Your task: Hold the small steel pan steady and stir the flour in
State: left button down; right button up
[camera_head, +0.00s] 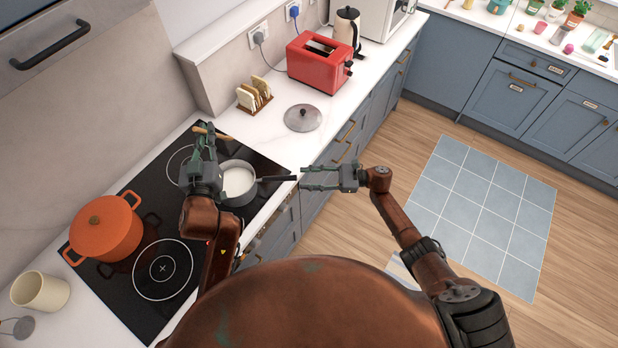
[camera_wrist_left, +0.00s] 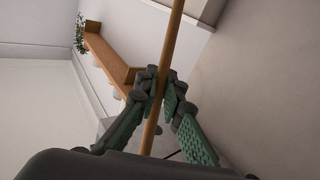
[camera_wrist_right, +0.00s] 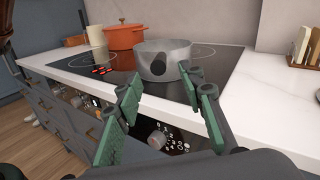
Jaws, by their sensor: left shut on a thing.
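The small steel pan (camera_head: 239,181) stands on the black hob with something white inside, and its dark handle points right past the counter edge. It also shows in the right wrist view (camera_wrist_right: 163,60), its handle end facing that camera. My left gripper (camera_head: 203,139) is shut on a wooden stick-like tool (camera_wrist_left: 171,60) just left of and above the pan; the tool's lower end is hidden. My right gripper (camera_head: 306,178) is open and empty, its fingers pointing left close to the handle's end. In its own view the jaws (camera_wrist_right: 165,100) are apart with nothing between them.
An orange pot (camera_head: 104,228) stands on the hob's left part, with a cream crock (camera_head: 40,291) beyond it. A pan lid (camera_head: 302,117), a toast rack (camera_head: 254,96) and a red toaster (camera_head: 318,64) stand on the counter. The counter between lid and hob is clear.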

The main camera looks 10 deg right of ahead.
aim_at(271, 178)
jog(key=a, duration=0.4)
jog(key=w+a, duration=0.1)
jog(key=a, duration=0.3)
jog(key=w+a, duration=0.1)
jog(key=a, duration=0.2)
jog(key=shift+a, duration=0.4)
jog(key=shift+c, duration=0.7)
grip_shut()
jog(key=shift+w, duration=0.1)
